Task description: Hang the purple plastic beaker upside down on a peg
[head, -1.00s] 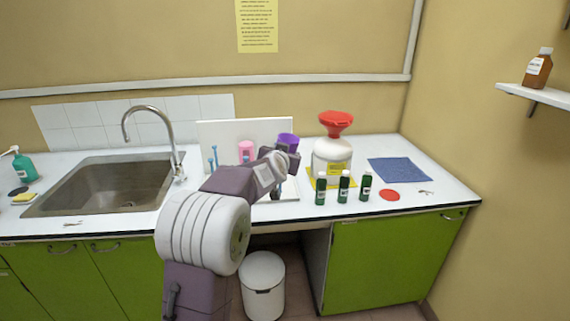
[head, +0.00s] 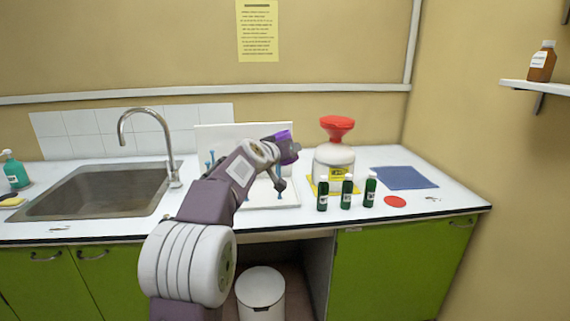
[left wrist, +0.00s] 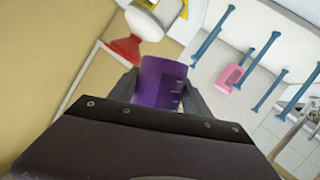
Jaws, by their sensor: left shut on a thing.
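The purple plastic beaker (left wrist: 162,80) is held between the fingers of my left gripper (left wrist: 160,94), which is shut on it. In the head view the beaker (head: 284,134) shows only in part behind the gripper (head: 288,152), in front of the upper right part of the white peg board (head: 215,134). Several blue pegs (left wrist: 265,58) stick out of the board in the left wrist view, apart from the beaker. A pink beaker (left wrist: 229,78) hangs on one of them. In the head view my arm hides the pink beaker and some pegs. My right gripper is out of view.
Right of the board stand a white jug (head: 333,168) with a red funnel (head: 337,126) and several green bottles (head: 347,190). A blue mat (head: 403,177) and a red disc (head: 395,202) lie farther right. The sink (head: 95,190) is at the left.

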